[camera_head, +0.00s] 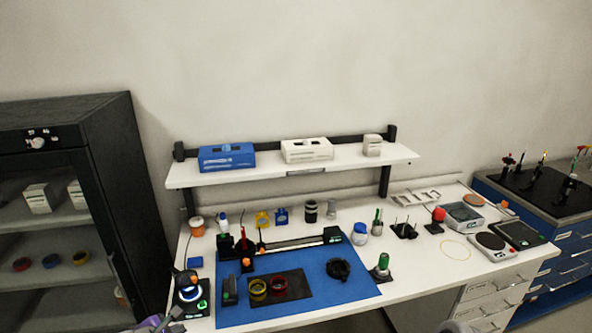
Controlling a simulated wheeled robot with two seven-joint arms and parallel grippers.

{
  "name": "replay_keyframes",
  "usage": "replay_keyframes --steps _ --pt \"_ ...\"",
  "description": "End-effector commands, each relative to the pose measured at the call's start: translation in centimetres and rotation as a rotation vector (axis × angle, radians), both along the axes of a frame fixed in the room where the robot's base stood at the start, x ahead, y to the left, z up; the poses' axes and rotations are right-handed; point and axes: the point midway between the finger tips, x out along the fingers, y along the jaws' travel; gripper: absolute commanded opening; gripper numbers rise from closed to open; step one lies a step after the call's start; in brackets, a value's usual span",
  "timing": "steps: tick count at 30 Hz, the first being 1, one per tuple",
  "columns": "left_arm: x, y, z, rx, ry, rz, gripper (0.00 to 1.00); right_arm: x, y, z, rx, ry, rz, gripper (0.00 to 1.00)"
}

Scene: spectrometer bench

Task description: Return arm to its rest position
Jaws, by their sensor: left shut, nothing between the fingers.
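My left gripper (172,318) shows at the bottom edge, left of the blue mat (340,301), by the front edge of the white bench. It is shut and empty. Only its end shows; the rest of the left arm is cut off by the frame. A small black device with a blue and white top (188,289) stands just beyond it; I cannot tell whether they touch. A pale part of my own body shows at the bottom right, but no right gripper is visible.
A yellow ring (258,289) and a red ring (279,285) lie on a black pad on the mat. Bottles and small stands line the bench's back. A shelf (345,160) hangs above. A dark cabinet (122,180) stands left. Scales (493,246) sit right.

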Motion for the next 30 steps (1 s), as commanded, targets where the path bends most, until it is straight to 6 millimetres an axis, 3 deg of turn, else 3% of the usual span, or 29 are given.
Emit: replay_keyframes --steps 1,13,17,21,25,30 --pt "-0.5 -0.8 -1.9 0.032 0.043 -0.049 0.00 0.0 0.0 -0.1 0.000 0.000 0.000 0.43" --pt "-5.7 -5.4 -13.5 0.313 0.272 -0.499 0.00 0.0 0.0 -0.5 0.000 0.000 0.000 0.43" --pt "-8.9 -7.8 -18.4 0.428 0.332 -0.765 0.00 0.0 0.0 -0.8 0.000 0.000 0.000 0.43" --pt "-13.2 -11.4 -23.7 0.548 0.328 -1.139 0.00 0.0 0.0 -1.1 0.000 -0.001 0.000 0.43" --pt "-16.9 -15.0 -27.0 0.608 0.239 -1.450 0.00 0.0 0.0 -1.3 0.000 -0.001 0.000 0.43" --pt "-20.2 -18.6 -28.9 0.628 0.092 -1.703 0.00 0.0 0.0 -1.5 0.000 0.000 0.000 0.43"
